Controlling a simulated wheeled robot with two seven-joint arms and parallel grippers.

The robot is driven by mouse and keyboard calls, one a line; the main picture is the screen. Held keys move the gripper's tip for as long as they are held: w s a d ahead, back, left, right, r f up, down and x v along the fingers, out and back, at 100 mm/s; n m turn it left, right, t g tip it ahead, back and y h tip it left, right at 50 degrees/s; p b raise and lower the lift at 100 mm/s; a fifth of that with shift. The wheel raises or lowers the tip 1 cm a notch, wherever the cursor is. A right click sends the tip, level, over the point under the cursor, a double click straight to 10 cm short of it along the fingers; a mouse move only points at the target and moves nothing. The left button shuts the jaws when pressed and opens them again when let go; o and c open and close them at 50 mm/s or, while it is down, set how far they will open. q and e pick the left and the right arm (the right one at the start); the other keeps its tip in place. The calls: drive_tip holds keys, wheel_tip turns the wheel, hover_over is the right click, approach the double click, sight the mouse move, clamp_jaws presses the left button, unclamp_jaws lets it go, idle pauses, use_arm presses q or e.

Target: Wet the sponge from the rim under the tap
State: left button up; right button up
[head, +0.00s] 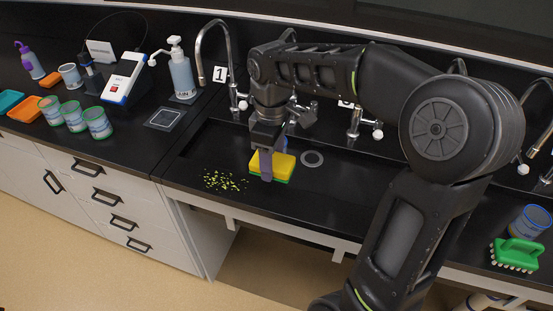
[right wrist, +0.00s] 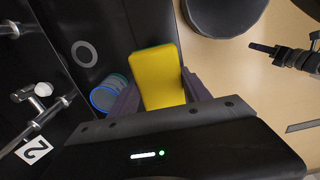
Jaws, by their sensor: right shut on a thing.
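My right gripper (head: 267,160) is shut on a yellow sponge (head: 284,166) with a green layer on its underside. In the right wrist view the sponge (right wrist: 160,75) sits between the two fingers. Tap 1 (head: 232,72), a curved metal spout beside a "1" label, stands behind and left of the gripper. No water shows. My left gripper is not seen.
A blue-rimmed can (right wrist: 107,95) stands close to the gripper. A green brush (head: 518,252) and another can (head: 530,220) are at far right. A pump bottle (head: 181,75) stands left of tap 1.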

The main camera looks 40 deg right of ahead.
drive_tip(key=w+a+f+m, duration=0.2)
drive_tip(key=w+a, duration=0.1)
drive_tip(key=a, duration=0.1)
drive_tip(key=w+a+f+m, duration=0.2)
drive_tip(key=w+a+f, duration=0.1)
drive_tip(key=a, duration=0.1)
drive_tip(key=w+a+f+m, duration=0.2)
drive_tip(key=w+a, duration=0.2)
drive_tip(key=shift+f, duration=0.35)
drive_tip(key=shift+w+a+f+m, duration=0.1)
drive_tip(key=shift+a+f+m, duration=0.1)
drive_tip(key=shift+m, duration=0.2)
